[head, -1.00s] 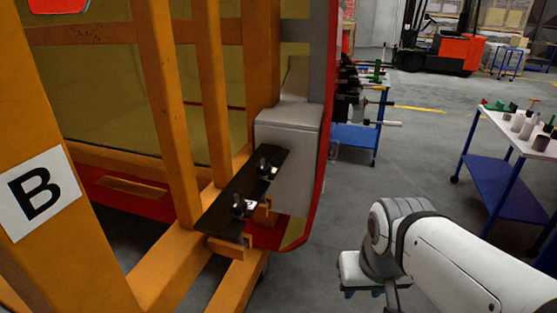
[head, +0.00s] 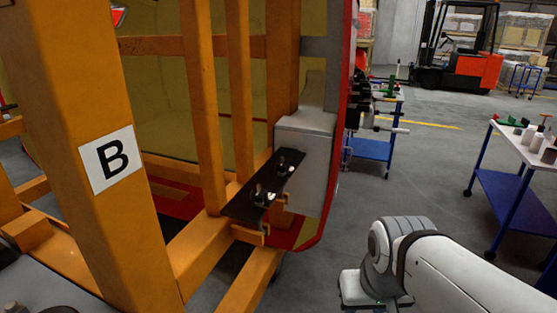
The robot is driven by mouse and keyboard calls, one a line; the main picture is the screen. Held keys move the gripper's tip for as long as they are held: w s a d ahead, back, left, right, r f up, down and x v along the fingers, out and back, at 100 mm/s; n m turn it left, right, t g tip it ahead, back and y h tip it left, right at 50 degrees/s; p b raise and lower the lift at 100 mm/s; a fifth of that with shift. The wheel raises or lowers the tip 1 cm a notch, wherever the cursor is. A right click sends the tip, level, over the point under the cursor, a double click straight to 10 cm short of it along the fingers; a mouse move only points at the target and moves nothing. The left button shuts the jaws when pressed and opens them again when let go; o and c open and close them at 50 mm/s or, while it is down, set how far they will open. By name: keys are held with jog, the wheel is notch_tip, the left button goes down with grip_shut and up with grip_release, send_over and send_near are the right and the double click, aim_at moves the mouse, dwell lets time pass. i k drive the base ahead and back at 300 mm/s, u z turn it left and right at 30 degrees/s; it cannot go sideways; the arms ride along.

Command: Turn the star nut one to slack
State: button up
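Two small dark knob-like fittings with pale metal parts sit on a black plate (head: 241,208) beside the orange frame. One fitting (head: 284,164) is at the plate's far end and the other (head: 262,194) is nearer its front end. They may be star nuts, but they are too small to tell their shape, how tight they are, or which is number one. My white arm reaches in from the lower right, clear of the plate and to its right. The fingers of my gripper are not visible; the arm's end is cut off at the bottom edge.
An orange post with a "B" sign (head: 108,160) stands at left. A grey box (head: 306,150) adjoins the plate. A blue tool trolley (head: 370,149) and a white-topped table (head: 540,157) stand at right. Grey floor lies open between them. A forklift (head: 470,70) is far behind.

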aim_at(281, 169)
jog(key=i, duration=1.35)
jog(key=z, duration=0.05)
